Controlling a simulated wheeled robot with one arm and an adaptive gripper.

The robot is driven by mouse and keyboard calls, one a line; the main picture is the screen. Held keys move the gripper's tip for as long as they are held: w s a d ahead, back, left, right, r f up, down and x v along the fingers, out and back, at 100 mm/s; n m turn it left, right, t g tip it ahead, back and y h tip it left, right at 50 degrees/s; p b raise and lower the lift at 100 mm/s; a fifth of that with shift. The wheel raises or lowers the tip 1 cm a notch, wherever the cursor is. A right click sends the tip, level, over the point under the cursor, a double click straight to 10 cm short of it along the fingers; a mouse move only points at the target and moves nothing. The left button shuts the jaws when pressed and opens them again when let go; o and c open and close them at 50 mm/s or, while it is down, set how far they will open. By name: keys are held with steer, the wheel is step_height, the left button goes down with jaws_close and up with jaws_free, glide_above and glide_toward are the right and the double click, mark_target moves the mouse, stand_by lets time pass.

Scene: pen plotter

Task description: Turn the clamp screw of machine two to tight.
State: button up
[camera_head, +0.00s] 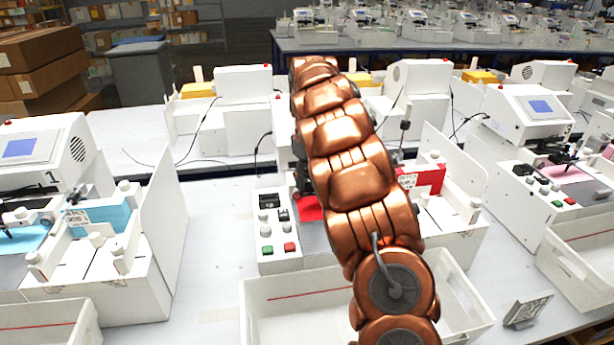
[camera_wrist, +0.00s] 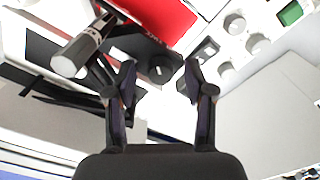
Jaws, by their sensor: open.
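Machine two (camera_head: 265,220) stands in the middle, between machines labelled 1 and 3. My copper arm hides much of it. Its red plate (camera_head: 310,208) shows beside the arm and also in the wrist view (camera_wrist: 165,15). In the wrist view, my gripper (camera_wrist: 160,76) is open, its dark fingers spread apart. A black round knob (camera_wrist: 161,68), which looks like the clamp screw, sits between and just beyond the fingertips. I see no contact with it. A pen with a grey cap (camera_wrist: 82,48) slants at the left. In the head view my gripper is largely hidden behind my arm.
Machine two's panel has white knobs (camera_wrist: 258,43) and a green button (camera_wrist: 290,13) right of the fingers. A white bin (camera_head: 262,300) stands in front. Machine one (camera_head: 115,285) and machine three (camera_head: 525,190) flank it, with bare table between.

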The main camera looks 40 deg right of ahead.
steer(key=shift+f, duration=0.2)
steer(key=shift+c, duration=0.3)
jaws_close()
